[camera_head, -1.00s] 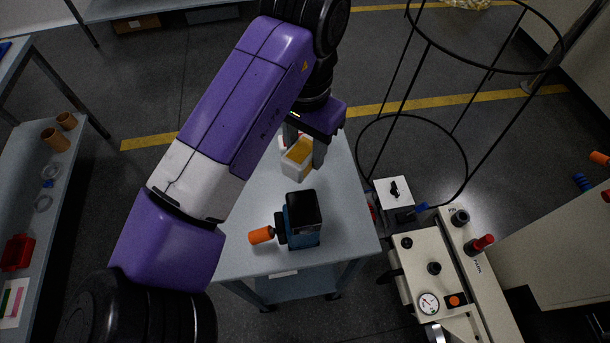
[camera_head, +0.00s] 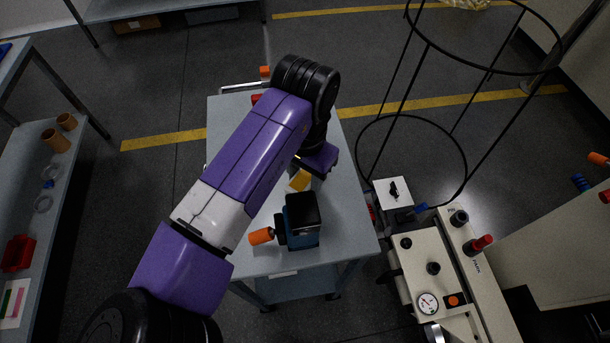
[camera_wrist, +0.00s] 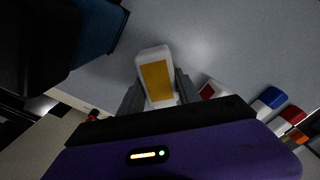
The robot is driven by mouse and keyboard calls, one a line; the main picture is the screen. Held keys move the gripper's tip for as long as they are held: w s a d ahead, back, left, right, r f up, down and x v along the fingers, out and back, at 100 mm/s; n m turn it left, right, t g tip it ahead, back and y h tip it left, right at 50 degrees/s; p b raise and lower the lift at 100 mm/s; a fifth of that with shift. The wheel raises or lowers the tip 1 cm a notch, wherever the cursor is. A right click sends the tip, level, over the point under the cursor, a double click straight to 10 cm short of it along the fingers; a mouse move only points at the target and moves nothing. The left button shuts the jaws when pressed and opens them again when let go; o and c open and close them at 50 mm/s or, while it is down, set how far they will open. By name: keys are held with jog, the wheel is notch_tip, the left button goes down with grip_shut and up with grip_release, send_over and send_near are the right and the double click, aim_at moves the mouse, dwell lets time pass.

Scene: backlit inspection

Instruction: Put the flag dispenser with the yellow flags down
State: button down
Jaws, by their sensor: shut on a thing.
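The flag dispenser (camera_wrist: 143,58) is a small white block with a yellow flag panel on top. In the wrist view it sits between the two fingers of my gripper (camera_wrist: 158,92), which is shut on it. In the head view the dispenser shows as a yellow and white patch (camera_head: 299,181) below my wrist, just behind the blue and black device. It is over the grey cart top (camera_head: 345,215). I cannot tell whether its underside touches the surface.
A blue and black device (camera_head: 303,222) with an orange knob (camera_head: 261,236) stands close in front of the dispenser. Red, white and blue items (camera_wrist: 270,101) lie to the right in the wrist view. The cart top's right side is clear. A black wire stand (camera_head: 412,120) rises beyond it.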

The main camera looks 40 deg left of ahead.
aim_at(305, 176)
jog(key=c, duration=0.9)
grip_release()
jog(key=shift+o, duration=0.2)
notch_tip(305, 176, up, 12)
jog(key=shift+b, duration=0.45)
